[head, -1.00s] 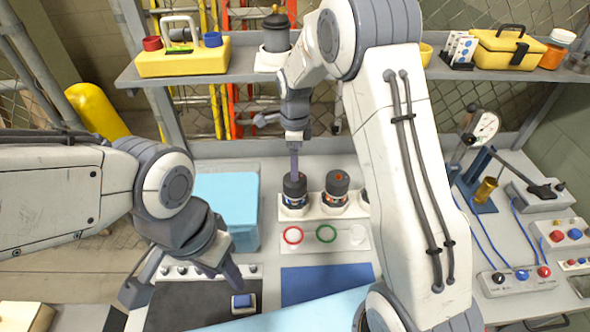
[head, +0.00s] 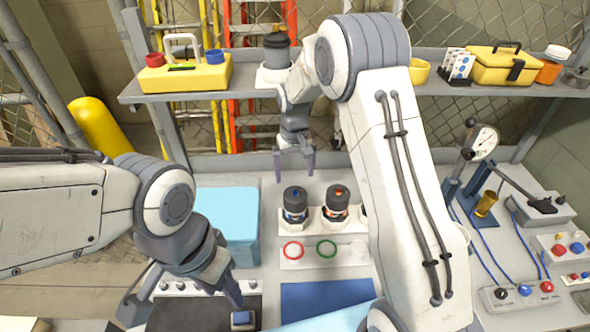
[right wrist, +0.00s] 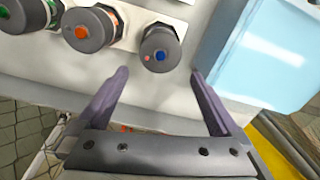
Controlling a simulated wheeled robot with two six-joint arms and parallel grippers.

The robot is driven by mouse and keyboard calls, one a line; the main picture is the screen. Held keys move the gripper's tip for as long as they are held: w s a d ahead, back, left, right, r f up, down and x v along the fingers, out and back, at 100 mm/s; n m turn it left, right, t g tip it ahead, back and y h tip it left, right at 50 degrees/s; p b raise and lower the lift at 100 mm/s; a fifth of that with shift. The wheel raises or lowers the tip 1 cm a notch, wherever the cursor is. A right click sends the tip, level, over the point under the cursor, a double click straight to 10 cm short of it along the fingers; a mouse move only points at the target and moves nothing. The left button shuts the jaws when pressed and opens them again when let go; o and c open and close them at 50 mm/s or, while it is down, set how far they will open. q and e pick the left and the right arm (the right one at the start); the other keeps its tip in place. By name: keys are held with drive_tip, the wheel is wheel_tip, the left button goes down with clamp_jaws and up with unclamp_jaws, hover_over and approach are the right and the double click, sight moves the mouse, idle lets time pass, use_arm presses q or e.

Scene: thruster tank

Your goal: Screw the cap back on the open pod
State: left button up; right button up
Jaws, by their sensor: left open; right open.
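A pod with a dark cap and a blue dot on top (head: 295,204) stands in a white rack (head: 318,226); it also shows in the right wrist view (right wrist: 160,47). Beside it is a dark-capped pod with an orange dot (head: 336,203), also in the right wrist view (right wrist: 90,28). A third, green-dotted pod (right wrist: 20,14) is partly cut off there, and my right arm hides it in the head view. My right gripper (head: 295,174) is open and empty, above the blue-dotted pod and apart from it. My left gripper (head: 184,303) is open and empty over the dark mat (head: 190,318).
A white strip with a red ring (head: 293,250) and a green ring (head: 326,248) lies before the rack. A light blue box (head: 228,225) stands left of the pods. A shelf (head: 390,90) runs behind. Gauge and cabled switch boxes (head: 518,295) are at right.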

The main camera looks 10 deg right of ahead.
sight(294, 191)
wheel_tip(294, 191, down, 9)
drive_tip(key=p, duration=0.3)
drive_tip(key=shift+r, duration=0.1)
drive_tip(key=shift+f, duration=0.6)
drive_tip(key=c, duration=1)
drive_tip(key=shift+o, duration=0.2)
drive_tip(key=m, duration=1)
drive_tip(key=shift+a+b, duration=0.1)
drive_tip(key=shift+b, duration=0.25)
drive_tip(key=o, duration=1)
drive_tip(key=shift+c, duration=0.2)
